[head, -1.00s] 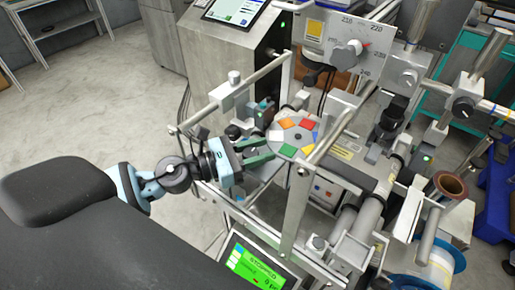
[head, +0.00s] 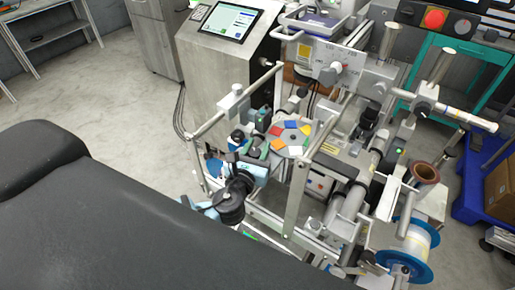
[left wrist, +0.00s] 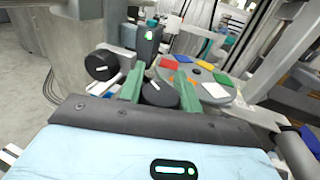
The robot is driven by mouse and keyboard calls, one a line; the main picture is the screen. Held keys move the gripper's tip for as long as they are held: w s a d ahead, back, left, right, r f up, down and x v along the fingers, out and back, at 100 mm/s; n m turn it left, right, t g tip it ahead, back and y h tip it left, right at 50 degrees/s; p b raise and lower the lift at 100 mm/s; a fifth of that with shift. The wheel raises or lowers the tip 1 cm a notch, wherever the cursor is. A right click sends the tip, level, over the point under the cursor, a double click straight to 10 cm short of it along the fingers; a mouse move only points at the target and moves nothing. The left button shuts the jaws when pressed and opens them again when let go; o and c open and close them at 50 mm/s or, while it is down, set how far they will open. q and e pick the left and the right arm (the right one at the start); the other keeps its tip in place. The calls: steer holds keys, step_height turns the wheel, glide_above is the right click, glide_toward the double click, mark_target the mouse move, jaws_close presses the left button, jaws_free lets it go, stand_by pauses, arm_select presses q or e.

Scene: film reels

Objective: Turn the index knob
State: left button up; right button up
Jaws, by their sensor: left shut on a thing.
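The index knob, a round black knob with a white line (left wrist: 160,95), sits between the two green fingers of my left gripper (left wrist: 157,88) in the left wrist view. The gripper is shut on its sides. In the head view my left gripper (head: 257,157) reaches in at the machine's near left side, beside a grey disc (head: 292,138) with coloured patches. That disc (left wrist: 202,84) is just right of the fingers in the left wrist view. The knob is hard to make out in the head view. My right gripper is out of sight.
A second black knob with a white mark (left wrist: 101,66) stands left of the fingers. A metal bar (head: 236,98) and an upright post (head: 296,195) frame the work spot. A grey cabinet with a screen (head: 226,20) stands behind. Open floor lies at left.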

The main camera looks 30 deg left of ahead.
arm_select(q)
steer(key=shift+a+n+g+y, duration=0.15)
steer(key=shift+n+y, duration=0.35)
steer(key=shift+y, duration=0.25)
steer(key=shift+a+n+g+y, duration=0.15)
steer(key=shift+n+y, duration=0.35)
steer(key=shift+y, duration=0.25)
steer(key=shift+d+r, duration=0.1)
steer(key=o, duration=1)
steer(key=shift+s, duration=0.1)
steer(key=v, duration=0.7)
steer(key=shift+s+d+b, duration=0.2)
steer(key=shift+s+b, duration=0.1)
steer(key=shift+b, duration=0.1)
